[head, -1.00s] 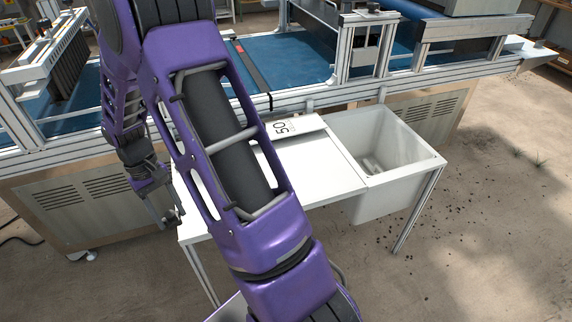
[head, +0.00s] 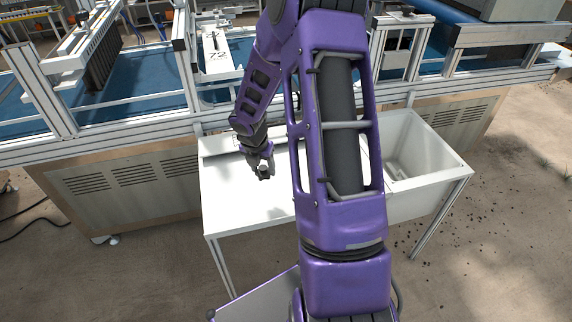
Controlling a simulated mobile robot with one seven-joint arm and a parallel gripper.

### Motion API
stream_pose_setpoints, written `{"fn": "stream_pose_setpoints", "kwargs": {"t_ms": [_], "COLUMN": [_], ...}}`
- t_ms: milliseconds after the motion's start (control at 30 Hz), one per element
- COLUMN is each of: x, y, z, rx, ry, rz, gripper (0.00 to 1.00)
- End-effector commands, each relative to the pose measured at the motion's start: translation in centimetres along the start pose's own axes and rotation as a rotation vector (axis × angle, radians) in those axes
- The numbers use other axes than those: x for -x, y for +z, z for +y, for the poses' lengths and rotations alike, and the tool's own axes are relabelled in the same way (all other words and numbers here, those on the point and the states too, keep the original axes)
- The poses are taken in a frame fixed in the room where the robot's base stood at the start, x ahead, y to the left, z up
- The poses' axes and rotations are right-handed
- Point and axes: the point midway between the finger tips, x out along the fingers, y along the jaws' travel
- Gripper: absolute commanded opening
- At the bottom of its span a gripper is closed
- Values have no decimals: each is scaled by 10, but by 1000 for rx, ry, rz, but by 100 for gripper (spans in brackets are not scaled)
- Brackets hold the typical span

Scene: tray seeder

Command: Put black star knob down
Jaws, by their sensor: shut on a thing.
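My gripper (head: 264,172) is over the left part of the white table (head: 235,210), pointing down and close to the tabletop. It is shut on a small dark thing at its fingertips, which I take for the black star knob (head: 265,177). The knob is mostly hidden by the fingers and too small to make out its shape. I cannot tell whether it touches the tabletop.
A white open bin (head: 440,170) adjoins the table's right side. A conveyor machine with a blue belt (head: 130,92) runs behind the table. A white plate marked 72 (head: 217,55) is on the machine. The table's front left is clear; my arm hides its middle.

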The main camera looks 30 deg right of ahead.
Motion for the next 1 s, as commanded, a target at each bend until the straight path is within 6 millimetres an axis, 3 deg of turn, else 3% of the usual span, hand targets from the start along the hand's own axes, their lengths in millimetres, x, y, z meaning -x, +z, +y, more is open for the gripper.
{"fn": "stream_pose_setpoints", "kwargs": {"t_ms": [167,400,667,800,1000], "x": [-8,-51,-72,-93,-98], "y": [0,-12,-17,-24,-24], "z": [-1,0,0,0,0], "rx": [100,110,107,108,105], "ry": [27,28,27,27,29], "rz": [2,2,1,2,1], "gripper": [3,3,3,3,3]}}
